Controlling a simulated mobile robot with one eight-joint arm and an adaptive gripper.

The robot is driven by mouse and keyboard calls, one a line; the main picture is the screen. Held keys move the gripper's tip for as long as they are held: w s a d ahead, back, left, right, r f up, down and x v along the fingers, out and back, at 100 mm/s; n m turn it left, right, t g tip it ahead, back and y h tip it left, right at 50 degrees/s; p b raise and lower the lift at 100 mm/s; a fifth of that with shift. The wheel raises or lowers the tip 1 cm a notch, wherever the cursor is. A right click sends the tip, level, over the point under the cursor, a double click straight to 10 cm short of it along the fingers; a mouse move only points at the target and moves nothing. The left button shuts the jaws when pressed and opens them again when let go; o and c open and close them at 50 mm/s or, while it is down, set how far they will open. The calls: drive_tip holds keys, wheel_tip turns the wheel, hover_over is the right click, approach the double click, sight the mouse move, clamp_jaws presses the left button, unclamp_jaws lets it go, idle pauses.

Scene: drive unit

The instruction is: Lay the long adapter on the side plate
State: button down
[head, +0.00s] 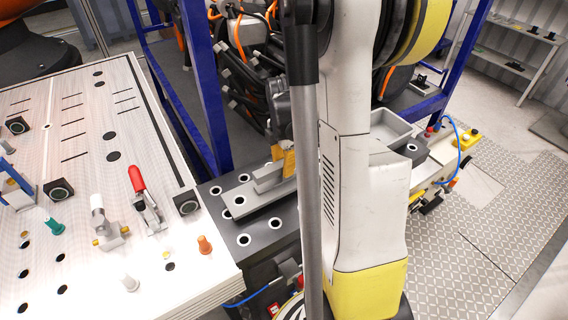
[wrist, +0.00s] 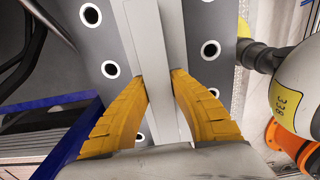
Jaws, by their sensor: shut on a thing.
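The long adapter (head: 243,204) is a light grey flat bar with a raised rib along it. My gripper (head: 286,163) has yellow fingers and is shut on this rib. In the wrist view my gripper (wrist: 160,78) has one finger on each side of the long adapter (wrist: 150,42). The side plate (head: 230,238) appears to be the dark grey plate with white-ringed holes. It also shows in the wrist view (wrist: 88,48), with holes on both sides of the adapter. The adapter lies over the plate; I cannot tell whether it touches. My arm hides its right part.
A light perforated table (head: 85,190) with a red-handled clamp (head: 142,195) and several pegs stands at the left. Blue frame posts (head: 205,85) rise behind the plate. A grey tray (head: 391,131) sits to the right of my arm. Patterned floor (head: 480,230) is open at the right.

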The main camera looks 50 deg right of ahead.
drive_tip(key=shift+f, duration=1.05)
drive_tip(key=shift+f, duration=0.1)
drive_tip(key=c, duration=1.3)
unclamp_jaws()
wheel_tip(320, 180, up, 12)
drive_tip(key=shift+r+p, duration=0.2)
drive_tip(key=shift+p, duration=0.75)
drive_tip(key=s+a+r+m+t, duration=0.2)
drive_tip(key=a+m, duration=0.3)
drive_tip(key=a, duration=0.3)
drive_tip(key=s+a+r+m+t, duration=0.1)
drive_tip(key=a+r+m+t, duration=0.1)
drive_tip(key=a+m, duration=0.3)
drive_tip(key=s+a+r+m+t, duration=0.2)
drive_tip(key=a+m, duration=0.3)
drive_tip(key=a, duration=0.7)
drive_tip(key=shift+s+a+r+t, duration=0.1)
drive_tip(key=shift+s+r+t, duration=0.05)
drive_tip(key=shift+r+t, duration=0.2)
drive_tip(key=shift+s+a+r+t, duration=0.15)
drive_tip(key=shift+r+t, duration=0.1)
drive_tip(key=shift+r, duration=0.2)
